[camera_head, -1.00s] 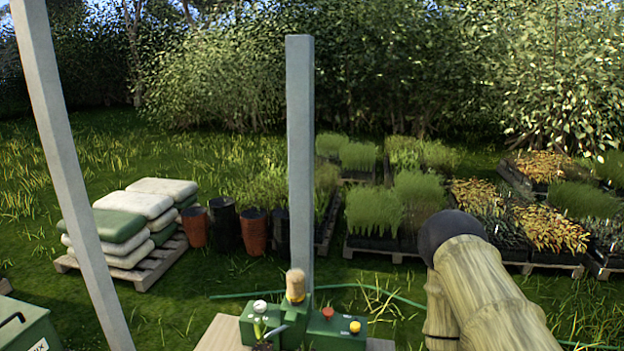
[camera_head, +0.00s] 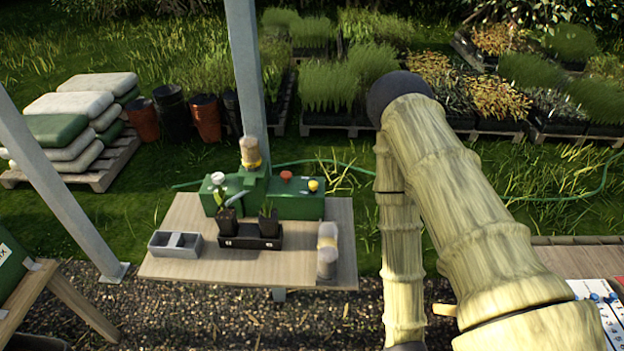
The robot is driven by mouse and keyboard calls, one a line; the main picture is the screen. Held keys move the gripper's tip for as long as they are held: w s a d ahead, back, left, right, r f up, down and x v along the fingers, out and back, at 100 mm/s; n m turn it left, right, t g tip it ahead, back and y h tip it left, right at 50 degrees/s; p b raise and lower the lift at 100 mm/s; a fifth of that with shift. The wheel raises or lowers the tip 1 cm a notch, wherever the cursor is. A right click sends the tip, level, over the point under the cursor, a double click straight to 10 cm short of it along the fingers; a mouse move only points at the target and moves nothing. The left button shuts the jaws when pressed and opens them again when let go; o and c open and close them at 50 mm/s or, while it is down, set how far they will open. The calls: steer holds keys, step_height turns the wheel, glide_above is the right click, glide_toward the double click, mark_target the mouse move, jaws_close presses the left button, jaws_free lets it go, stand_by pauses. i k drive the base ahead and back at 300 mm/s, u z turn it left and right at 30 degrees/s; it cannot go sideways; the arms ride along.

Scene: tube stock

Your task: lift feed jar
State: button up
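A jar-like cylinder with brown contents and a yellow band (camera_head: 250,152) stands upright on the green machine (camera_head: 290,200) at the back of the wooden table. Greyish cylinders with a tan band (camera_head: 327,252) sit at the table's right side; I cannot tell if they are one piece or two. I cannot tell for certain which of these is the feed jar. My arm comes down at the right, apart from the table. My gripper is outside the picture, below the lower edge.
The wooden table (camera_head: 190,262) also bears a grey divided tray (camera_head: 175,244) and a black holder (camera_head: 250,242) with potted seedlings. A grey post (camera_head: 243,70) rises behind it. Another post (camera_head: 50,180) stands left. A panel with blue marks (camera_head: 603,312) lies lower right.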

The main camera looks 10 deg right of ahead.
mark_target(248, 143)
steer(key=k, duration=1.3)
steer(key=u, duration=0.75)
steer(key=i, duration=1.5)
steer(key=z, duration=0.6)
